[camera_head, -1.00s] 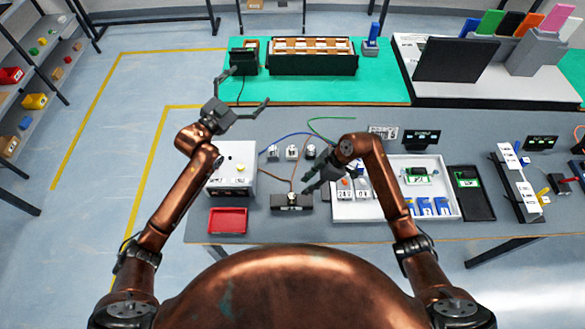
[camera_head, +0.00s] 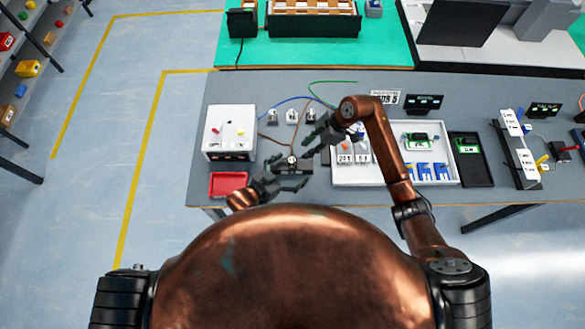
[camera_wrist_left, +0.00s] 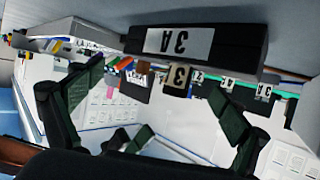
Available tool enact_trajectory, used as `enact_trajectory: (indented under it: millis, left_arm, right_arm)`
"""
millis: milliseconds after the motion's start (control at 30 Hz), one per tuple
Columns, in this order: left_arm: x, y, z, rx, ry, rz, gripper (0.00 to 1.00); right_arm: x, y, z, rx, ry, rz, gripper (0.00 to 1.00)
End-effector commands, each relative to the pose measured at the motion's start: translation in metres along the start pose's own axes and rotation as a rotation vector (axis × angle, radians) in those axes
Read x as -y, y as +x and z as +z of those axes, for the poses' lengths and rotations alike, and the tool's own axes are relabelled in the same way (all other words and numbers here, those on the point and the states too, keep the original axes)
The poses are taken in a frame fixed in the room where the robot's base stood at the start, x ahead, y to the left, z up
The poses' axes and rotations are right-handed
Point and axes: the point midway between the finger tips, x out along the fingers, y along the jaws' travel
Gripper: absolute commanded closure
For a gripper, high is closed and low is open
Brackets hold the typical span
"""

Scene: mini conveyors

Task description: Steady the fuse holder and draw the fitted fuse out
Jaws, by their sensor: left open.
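The black fuse holder (camera_head: 290,166) lies on the grey table, with the small pale fuse (camera_head: 291,158) standing in its top. In the left wrist view the holder (camera_wrist_left: 225,45) appears upside down with a "3A" label, and the tan fuse (camera_wrist_left: 178,77) points down from it. My left gripper (camera_head: 288,177) is open at the holder's near side. In the left wrist view its fingers (camera_wrist_left: 155,84) are spread, with the fuse between them in the picture, no contact visible. My right gripper (camera_head: 316,137) is just behind and right of the holder; its jaw opening is unclear.
A white box (camera_head: 229,125) and a red tray (camera_head: 228,183) stand to the left. A white tray (camera_head: 343,180) with blue parts and a circuit board is close on the right. Several small blocks (camera_head: 292,116) with wires lie behind the holder.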

Motion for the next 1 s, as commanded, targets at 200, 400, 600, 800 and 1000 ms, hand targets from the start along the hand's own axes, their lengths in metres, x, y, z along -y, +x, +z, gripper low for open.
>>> enact_trajectory:
  millis: [200,400,600,800,1000]
  left_arm:
    - [-0.005,0.018,0.002,0.002,-0.006,0.004,0.07]
    - [-0.005,0.049,0.003,0.003,-0.006,0.004,0.07]
    - [-0.004,0.071,0.003,0.003,-0.005,0.003,0.07]
    - [-0.004,0.078,0.003,0.004,-0.004,0.003,0.07]
    - [-0.004,0.077,0.003,0.004,-0.004,0.003,0.08]
  right_arm:
    - [0.0,0.0,0.0,0.0,0.0,0.0,0.71]
    - [0.0,0.0,0.0,0.0,0.0,0.0,0.71]
    - [0.0,0.0,0.0,0.0,0.0,0.0,0.71]
    - [0.0,0.0,0.0,0.0,0.0,0.0,0.71]
    - [0.0,0.0,0.0,0.0,0.0,0.0,0.71]
